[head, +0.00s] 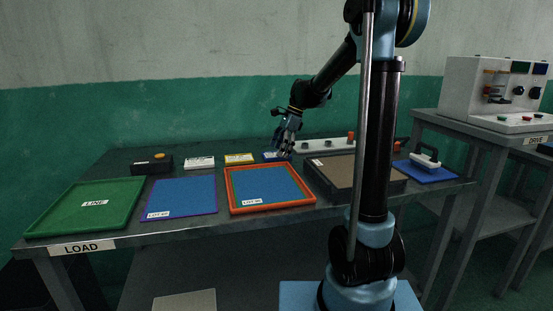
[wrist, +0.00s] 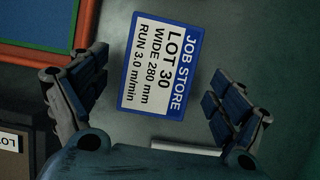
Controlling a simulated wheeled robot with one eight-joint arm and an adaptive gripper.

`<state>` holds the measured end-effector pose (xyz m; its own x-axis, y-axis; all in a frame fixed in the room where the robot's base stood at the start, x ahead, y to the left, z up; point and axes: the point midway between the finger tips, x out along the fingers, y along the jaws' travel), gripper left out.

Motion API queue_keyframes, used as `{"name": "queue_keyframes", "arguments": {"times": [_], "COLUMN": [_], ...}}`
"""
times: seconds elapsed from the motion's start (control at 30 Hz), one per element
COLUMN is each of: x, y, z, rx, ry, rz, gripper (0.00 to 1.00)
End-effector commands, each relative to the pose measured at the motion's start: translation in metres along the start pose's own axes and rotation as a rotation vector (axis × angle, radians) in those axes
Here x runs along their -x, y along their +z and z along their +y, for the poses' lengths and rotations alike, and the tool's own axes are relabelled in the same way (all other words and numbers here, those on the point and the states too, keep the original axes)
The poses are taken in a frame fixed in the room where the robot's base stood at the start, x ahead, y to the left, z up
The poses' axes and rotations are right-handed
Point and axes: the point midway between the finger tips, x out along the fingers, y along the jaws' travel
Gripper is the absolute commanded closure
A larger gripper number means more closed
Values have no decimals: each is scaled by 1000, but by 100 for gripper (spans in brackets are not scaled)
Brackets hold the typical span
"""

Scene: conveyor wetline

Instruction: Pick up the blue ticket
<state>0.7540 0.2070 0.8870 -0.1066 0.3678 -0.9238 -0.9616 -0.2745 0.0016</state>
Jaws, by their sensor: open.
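The blue ticket (wrist: 161,66) lies flat on the table in the wrist view. It has a blue border, a white face and the print "JOB STORE, LOT 30, WIDE 280 mm, RUN 3.0 m/min". My gripper (wrist: 155,98) is open, with one finger to each side of the ticket and apart from it.
A yellow ticket (head: 239,158) and a white ticket (head: 200,163) lie to the left. An orange-rimmed tray (head: 231,206) stands in front, beside a brown-topped dark box (head: 345,170). A green tray (head: 125,188) and a blue sheet (head: 182,195) lie further left.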

Motion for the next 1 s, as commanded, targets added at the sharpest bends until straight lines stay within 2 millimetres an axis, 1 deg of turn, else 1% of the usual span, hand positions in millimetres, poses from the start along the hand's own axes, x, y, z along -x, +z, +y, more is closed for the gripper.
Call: {"name": "queue_keyframes", "arguments": {"times": [0.1, 0.27, 0.3, 0.37, 0.4, 0.47, 0.5, 0.87, 1.0], "x": [-5, -5, -5, -5, -5, -5, -5, -4, 6], "y": [0, 0, 0, 0, 0, 0, 1, 2, 6], "z": [0, 0, 0, 0, 0, 0, 0, 0, 0], "rx": [1, 1, 1, 1, 1, 1, 1, 2, 2], "ry": [0, 0, 0, 0, 0, 0, 0, 0, 0], "rz": [0, 0, 0, 0, 0, 0, 0, 0, 0], "gripper": [10, 10, 12, 26, 35, 49, 58, 58, 58]}}
